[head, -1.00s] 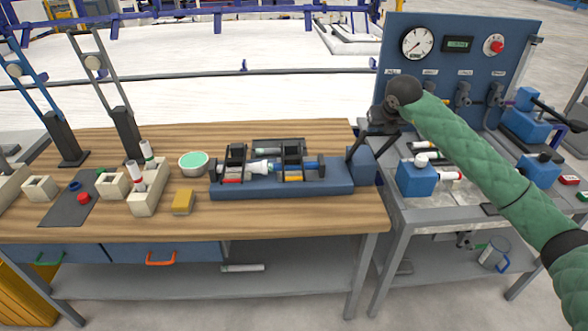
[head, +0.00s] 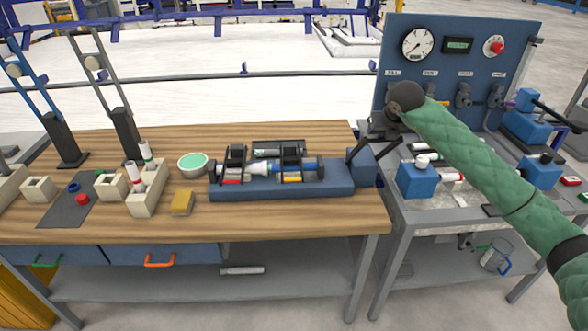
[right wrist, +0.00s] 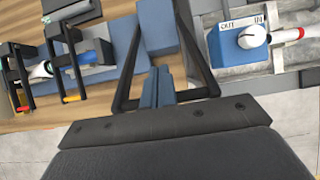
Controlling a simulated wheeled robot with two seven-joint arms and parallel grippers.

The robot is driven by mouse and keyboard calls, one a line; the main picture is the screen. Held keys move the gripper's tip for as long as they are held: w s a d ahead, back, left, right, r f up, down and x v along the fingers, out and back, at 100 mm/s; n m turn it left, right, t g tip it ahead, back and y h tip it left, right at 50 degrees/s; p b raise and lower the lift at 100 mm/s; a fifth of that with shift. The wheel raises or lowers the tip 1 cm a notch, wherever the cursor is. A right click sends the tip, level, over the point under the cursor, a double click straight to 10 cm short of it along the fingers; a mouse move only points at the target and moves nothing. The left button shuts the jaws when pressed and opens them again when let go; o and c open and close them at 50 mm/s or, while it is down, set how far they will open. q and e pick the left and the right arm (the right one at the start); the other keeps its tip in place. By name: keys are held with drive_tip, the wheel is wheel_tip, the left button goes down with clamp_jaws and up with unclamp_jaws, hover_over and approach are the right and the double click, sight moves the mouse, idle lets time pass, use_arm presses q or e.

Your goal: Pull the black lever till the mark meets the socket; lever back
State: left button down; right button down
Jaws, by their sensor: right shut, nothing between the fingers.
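The blue fixture (head: 235,191) stands on the wooden bench with a pipe line held in two black clamps. A white socket piece (head: 262,168) faces a blue pipe piece (head: 308,163); the mark is too small to make out. The black lever (head: 359,145) is a two-armed yoke at the fixture's right end, leaning right. Its arms straddle the blue end block (right wrist: 158,25) in the right wrist view. My right gripper (right wrist: 157,88) is shut and empty at the lever's crossbar; I cannot tell if they touch. My left gripper is out of view.
A blue valve block (head: 416,179) stands on the grey test bench just right of the lever, below the gauge panel (head: 455,70). A yellow block (head: 182,202), a green-topped bowl (head: 193,164) and a pipe rack (head: 147,198) stand left of the fixture.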

drive_tip(key=shift+s+f+b, duration=1.25)
idle(2.8)
drive_tip(key=shift+r, duration=0.1)
drive_tip(key=shift+w+r, duration=0.45)
drive_tip(key=shift+r, duration=0.1)
drive_tip(key=v, duration=0.8)
drive_tip(key=shift+p, duration=0.4)
drive_tip(key=shift+f, duration=0.1)
